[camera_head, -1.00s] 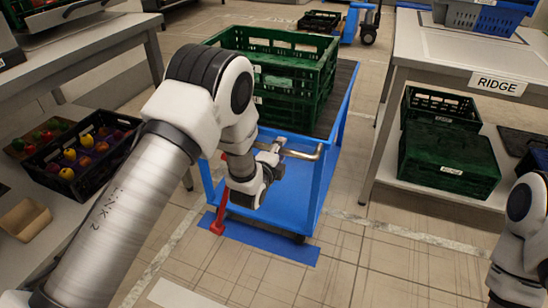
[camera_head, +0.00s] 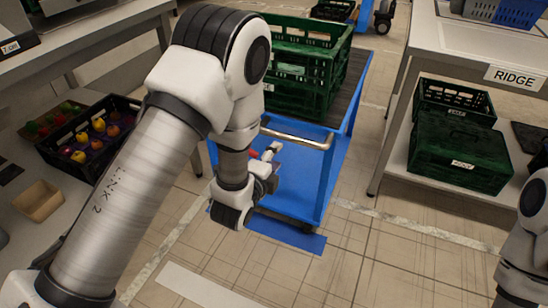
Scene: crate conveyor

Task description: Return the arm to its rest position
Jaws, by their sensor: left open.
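My left arm comes in from the left and bends down at the elbow. My left gripper (camera_head: 272,152) is partly hidden behind its own wrist, in front of the blue cart (camera_head: 316,180). It looks empty, with its jaws open. It is apart from the cart's metal handle (camera_head: 297,136), below and left of it in the picture. Part of my right arm shows at the right edge; its gripper is out of view.
Green crates (camera_head: 305,75) stand on the cart. A table (camera_head: 425,45) with more green crates (camera_head: 458,153) on its lower shelf is at right. A black crate of fruit (camera_head: 60,157) and a cardboard box (camera_head: 38,200) are at left. The floor in front is clear.

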